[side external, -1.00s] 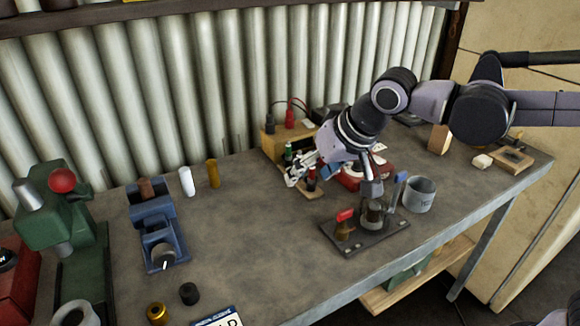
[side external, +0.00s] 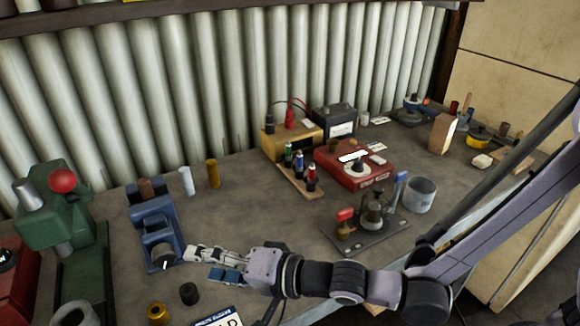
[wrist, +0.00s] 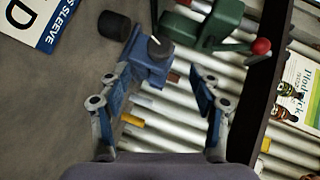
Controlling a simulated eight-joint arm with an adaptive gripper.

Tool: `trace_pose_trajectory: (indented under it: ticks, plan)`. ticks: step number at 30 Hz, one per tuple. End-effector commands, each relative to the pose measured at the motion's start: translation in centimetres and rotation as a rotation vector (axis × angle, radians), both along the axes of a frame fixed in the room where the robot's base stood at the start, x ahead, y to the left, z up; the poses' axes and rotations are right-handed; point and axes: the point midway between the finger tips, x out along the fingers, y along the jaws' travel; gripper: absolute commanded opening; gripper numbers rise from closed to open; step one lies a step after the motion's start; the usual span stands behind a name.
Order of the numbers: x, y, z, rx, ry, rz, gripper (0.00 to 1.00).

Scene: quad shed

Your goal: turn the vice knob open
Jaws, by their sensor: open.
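The blue vice (side external: 157,228) stands on the workbench at the left of the side view. Its round grey knob (side external: 163,254) with a white pointer line faces the bench's front. My gripper (side external: 200,263) is open and empty, just right of the knob, its fingers pointing left at it. One fingertip comes close to the knob; I cannot tell from the side whether it touches. In the wrist view, the vice (wrist: 148,72) and its knob (wrist: 158,47) lie ahead of my open fingers (wrist: 163,90), with a gap between. A brownish piece (side external: 147,189) sits at the vice's back end.
A black cylinder (side external: 189,293) and a brass ring (side external: 157,313) lie in front of the vice. A green press with a red ball (side external: 62,181) stands left. White (side external: 186,181) and brass (side external: 212,173) pegs stand behind. A sign (side external: 219,318) lies at the front edge.

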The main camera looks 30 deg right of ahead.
Motion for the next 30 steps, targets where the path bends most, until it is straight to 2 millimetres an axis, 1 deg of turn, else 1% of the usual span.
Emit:
trace_pose_trajectory:
  ticks: [5,12,18,24,30]
  plan:
    - [1.6,1.5,-0.6,-0.001,0.0,-0.001,0.64]
    - [4.7,4.3,-1.6,-0.001,0.001,-0.001,0.64]
    - [6.6,6.1,-2.3,-0.003,0.0,-0.001,0.64]
    - [7.4,6.8,-2.6,-0.003,0.0,-0.001,0.64]
    - [7.5,6.9,-2.6,-0.004,0.0,-0.001,0.64]
